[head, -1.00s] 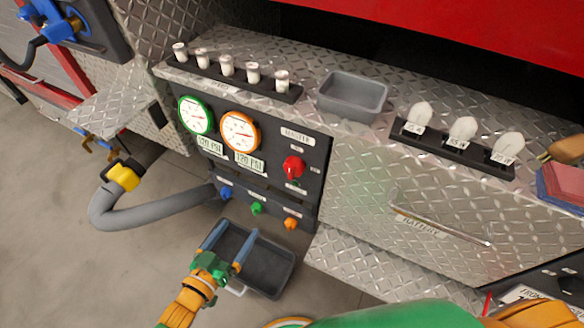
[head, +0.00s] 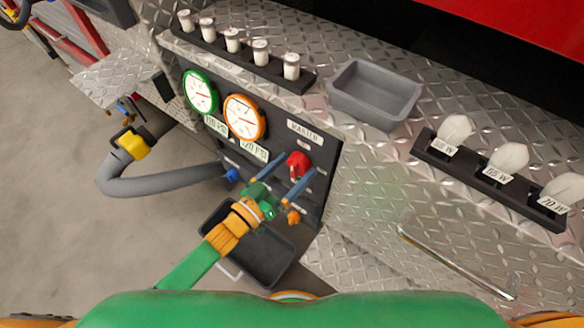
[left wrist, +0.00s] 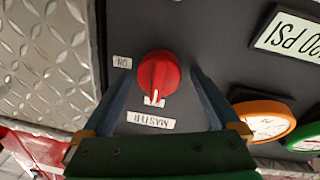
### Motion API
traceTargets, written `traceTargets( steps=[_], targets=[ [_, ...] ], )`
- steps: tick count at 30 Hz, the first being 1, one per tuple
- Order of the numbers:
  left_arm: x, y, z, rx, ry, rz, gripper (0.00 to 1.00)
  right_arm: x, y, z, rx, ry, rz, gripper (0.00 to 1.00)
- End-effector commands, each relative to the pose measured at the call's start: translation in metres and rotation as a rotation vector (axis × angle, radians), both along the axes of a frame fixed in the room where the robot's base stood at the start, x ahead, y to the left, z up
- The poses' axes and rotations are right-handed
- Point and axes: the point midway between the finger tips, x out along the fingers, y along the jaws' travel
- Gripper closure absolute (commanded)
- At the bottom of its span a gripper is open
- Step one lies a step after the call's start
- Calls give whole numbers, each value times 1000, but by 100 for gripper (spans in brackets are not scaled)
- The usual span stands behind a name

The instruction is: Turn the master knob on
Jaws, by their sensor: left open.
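The red master knob (head: 299,165) sits on the black pump panel (head: 325,160), below the MASTER label (head: 304,132). In the left wrist view the knob (left wrist: 158,74) lies between my open fingers, with gaps on both sides. Its white pointer faces the MASTER label (left wrist: 151,120), over a small label it partly covers. The ON label (left wrist: 122,62) is beside the knob, near the left fingertip. My left gripper (head: 296,164) is open, its fingertips reaching to either side of the knob. I cannot tell whether they touch the panel. My right gripper is out of view.
Green (head: 200,92) and orange (head: 244,118) gauges are beside the knob. A blue knob (head: 232,175) and an orange one (head: 293,217) are lower down. A dark bin (head: 270,265) is below my left arm; a grey tray (head: 373,92) is on the ledge above.

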Motion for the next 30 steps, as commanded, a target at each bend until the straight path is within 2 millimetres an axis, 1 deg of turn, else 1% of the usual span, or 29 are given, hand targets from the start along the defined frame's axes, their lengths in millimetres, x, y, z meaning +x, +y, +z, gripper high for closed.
traceTargets(
  steps=[2,3,5,6,8,9,11,12,13,22,30],
  targets=[
    [0,0,0,0,0,0,4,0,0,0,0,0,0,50],
    [0,0,0,0,0,0,7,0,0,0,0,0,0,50],
    [0,0,0,0,0,0,23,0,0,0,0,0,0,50],
    [0,0,0,0,0,0,34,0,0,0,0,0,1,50],
    [0,0,0,0,0,0,50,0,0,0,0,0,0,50],
    [0,0,0,1,1,0,61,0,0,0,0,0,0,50],
    [0,0,0,1,1,0,77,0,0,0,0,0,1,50],
    [0,0,0,1,1,0,88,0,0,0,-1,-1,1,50],
    [0,0,0,1,1,0,90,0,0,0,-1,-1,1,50],
    [-1,0,1,44,-31,1,90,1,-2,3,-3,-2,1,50],
    [-1,0,2,201,-145,1,90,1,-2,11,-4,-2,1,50]
  ],
)
